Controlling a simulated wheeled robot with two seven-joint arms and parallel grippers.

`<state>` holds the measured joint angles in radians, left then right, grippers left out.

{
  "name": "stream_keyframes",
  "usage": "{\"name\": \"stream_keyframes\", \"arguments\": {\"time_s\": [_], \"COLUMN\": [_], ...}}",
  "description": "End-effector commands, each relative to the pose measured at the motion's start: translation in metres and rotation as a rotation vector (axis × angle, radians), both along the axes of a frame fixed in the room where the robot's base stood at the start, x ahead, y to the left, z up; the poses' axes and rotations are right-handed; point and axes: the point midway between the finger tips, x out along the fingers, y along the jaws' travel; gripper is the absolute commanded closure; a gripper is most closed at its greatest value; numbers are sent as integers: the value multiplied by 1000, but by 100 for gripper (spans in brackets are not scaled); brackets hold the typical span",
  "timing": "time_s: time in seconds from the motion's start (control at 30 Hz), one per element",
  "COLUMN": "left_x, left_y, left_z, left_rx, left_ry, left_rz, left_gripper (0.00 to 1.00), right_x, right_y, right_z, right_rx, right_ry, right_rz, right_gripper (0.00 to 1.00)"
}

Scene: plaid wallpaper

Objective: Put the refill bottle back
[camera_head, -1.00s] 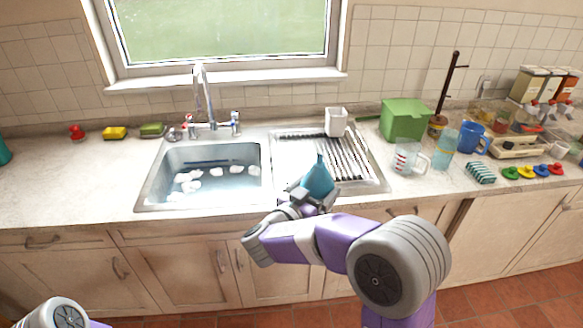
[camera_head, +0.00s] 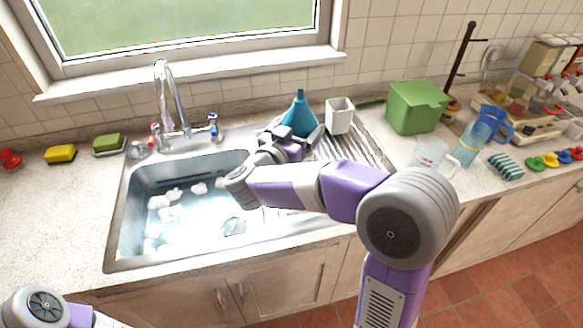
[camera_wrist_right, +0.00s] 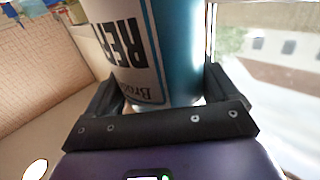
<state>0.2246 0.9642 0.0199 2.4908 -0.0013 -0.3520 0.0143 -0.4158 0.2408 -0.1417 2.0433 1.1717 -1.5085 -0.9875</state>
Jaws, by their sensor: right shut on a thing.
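The refill bottle (camera_head: 299,117) is teal with a narrow pointed top. It is upright in the head view, behind the sink's right part and left of the white cup. My right gripper (camera_head: 292,142) is shut on it, with the fingers on either side of its body. In the right wrist view the bottle (camera_wrist_right: 155,45) shows a white label with upside-down dark letters reading "REF", between the fingers of the gripper (camera_wrist_right: 160,92). Whether its base touches the counter is hidden by my gripper. My left gripper is out of view; only part of that arm shows at the lower left.
The sink (camera_head: 125,215) holds water and white foam, with a faucet (camera_head: 170,105) behind it. A white cup (camera_head: 339,116) stands right of the bottle. A green box (camera_head: 415,108) and a clear measuring jug (camera_head: 430,155) stand farther right. Sponges (camera_head: 60,154) lie at the left.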

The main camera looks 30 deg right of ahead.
Motion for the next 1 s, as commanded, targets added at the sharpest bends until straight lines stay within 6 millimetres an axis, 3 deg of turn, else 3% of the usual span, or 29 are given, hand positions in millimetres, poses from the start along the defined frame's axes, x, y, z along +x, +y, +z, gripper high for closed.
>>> {"name": "stream_keyframes", "arguments": {"time_s": [0.13,0.37,0.6,1.0], "left_x": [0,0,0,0], "left_y": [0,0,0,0], "left_z": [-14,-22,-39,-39], "left_rx": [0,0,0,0], "left_ry": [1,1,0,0], "left_rz": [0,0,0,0], "left_gripper": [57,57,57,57], "right_x": [0,0,0,0], "right_y": [0,0,0,0], "right_z": [-29,-53,-91,-95], "right_rx": [-4,-2,-2,-1], "right_ry": [4,2,3,-1], "right_rz": [-1,0,0,0], "right_gripper": [58,58,58,58]}}
